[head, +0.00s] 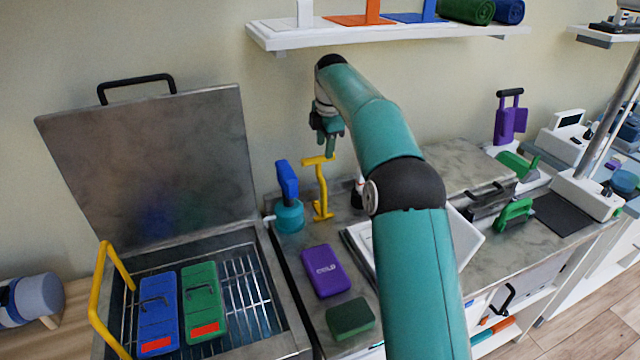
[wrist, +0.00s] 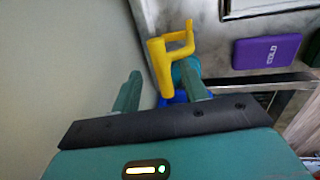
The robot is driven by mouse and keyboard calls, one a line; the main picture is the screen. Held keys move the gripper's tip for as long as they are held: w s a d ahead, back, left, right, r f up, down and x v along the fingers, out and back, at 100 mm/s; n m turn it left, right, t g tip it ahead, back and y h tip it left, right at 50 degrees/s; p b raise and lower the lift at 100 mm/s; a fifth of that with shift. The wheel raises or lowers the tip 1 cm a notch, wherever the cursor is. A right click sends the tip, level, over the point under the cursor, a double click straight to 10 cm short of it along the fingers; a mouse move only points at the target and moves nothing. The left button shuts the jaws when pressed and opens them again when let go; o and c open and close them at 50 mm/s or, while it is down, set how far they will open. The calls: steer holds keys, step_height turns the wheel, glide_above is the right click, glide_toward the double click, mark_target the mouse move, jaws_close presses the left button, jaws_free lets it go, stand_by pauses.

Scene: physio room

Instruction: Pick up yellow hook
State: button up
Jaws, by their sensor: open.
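The yellow hook (head: 322,190) stands upright on the grey counter, with a crossbar at its top and a foot at its base. It also shows in the wrist view (wrist: 161,68), beyond and between my fingers. My gripper (head: 329,140) is just above the hook's top in the head view. In the wrist view my gripper (wrist: 162,82) has its two teal fingers spread apart, with nothing held between them. I cannot tell the exact gap between fingers and hook. Part of the hook's lower end is hidden in the wrist view.
A teal round object with a blue handle (head: 287,185) stands close left of the hook. A purple COLD pack (head: 325,271) and a green block (head: 350,318) lie in front. An open-lidded metal basin (head: 270,312) is left; a wall shelf (head: 400,32) hangs above.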

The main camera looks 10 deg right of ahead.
steer(key=f, duration=0.3)
steer(key=w+f, duration=0.1)
steer(key=f, duration=0.1)
steer(key=shift+f, duration=0.35)
steer(key=shift+c, duration=0.2)
jaws_close()
